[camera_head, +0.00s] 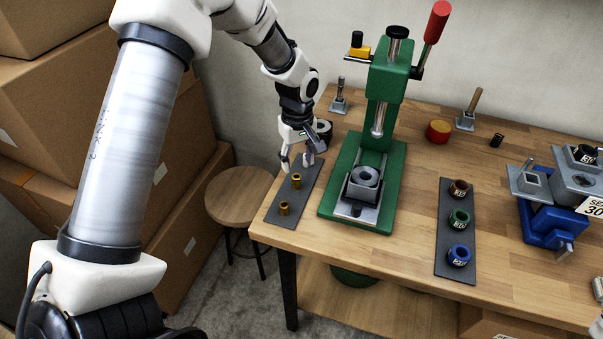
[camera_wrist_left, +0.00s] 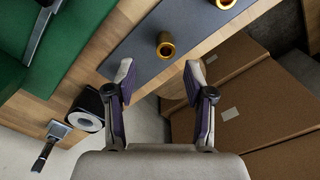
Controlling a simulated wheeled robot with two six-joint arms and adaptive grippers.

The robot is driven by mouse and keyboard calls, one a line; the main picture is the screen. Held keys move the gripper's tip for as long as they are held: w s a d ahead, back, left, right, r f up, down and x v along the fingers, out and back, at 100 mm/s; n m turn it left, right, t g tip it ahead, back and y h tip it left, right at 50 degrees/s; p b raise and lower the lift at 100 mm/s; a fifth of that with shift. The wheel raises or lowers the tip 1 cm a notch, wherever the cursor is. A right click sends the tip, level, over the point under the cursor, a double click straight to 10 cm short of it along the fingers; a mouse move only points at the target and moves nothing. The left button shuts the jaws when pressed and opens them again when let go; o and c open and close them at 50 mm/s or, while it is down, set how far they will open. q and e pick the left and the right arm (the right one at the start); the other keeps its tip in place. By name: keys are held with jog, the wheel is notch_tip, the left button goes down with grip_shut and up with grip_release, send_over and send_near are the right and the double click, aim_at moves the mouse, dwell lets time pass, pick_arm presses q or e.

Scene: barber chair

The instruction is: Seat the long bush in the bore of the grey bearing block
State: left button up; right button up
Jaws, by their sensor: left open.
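Two brass bushes stand on a dark mat (camera_head: 268,213) at the table's left end. The far one (camera_head: 297,181) looks the taller, so it seems to be the long bush; it also shows in the left wrist view (camera_wrist_left: 166,46). The shorter one (camera_head: 284,208) stands nearer the front edge. The grey bearing block (camera_head: 359,190) sits on the green press's base, its round bore facing up. My left gripper (camera_head: 297,164) is open and empty, just behind and above the far bush. In the left wrist view its fingertips (camera_wrist_left: 158,76) are spread short of that bush. My right gripper is out of view.
The green press (camera_head: 388,80) rises behind the block, its ram (camera_head: 379,118) above it. A dark mat (camera_head: 443,265) with brown, green and blue rings lies to the right, a blue vise (camera_head: 548,225) beyond. Cardboard boxes (camera_head: 205,170) and a stool (camera_head: 238,194) stand left.

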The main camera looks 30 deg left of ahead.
aim_at(297, 177)
pick_arm(q)
jog(key=shift+s+d+f+p, duration=0.2)
jog(key=shift+s+f+p, duration=0.4)
jog(key=shift+s+f, duration=0.25)
jog(key=f, duration=0.1)
jog(key=w+f, duration=0.1)
jog(key=f, duration=0.1)
jog(key=shift+a+f, duration=0.1)
jog(key=shift+f, duration=0.1)
jog(key=shift+a+f, duration=0.1)
jog(key=shift+f, duration=0.2)
jog(key=shift+s+r, duration=0.1)
jog(key=shift+r, duration=0.05)
jog(key=shift+c, duration=0.7)
jog(key=shift+s+r, duration=0.1)
grip_shut()
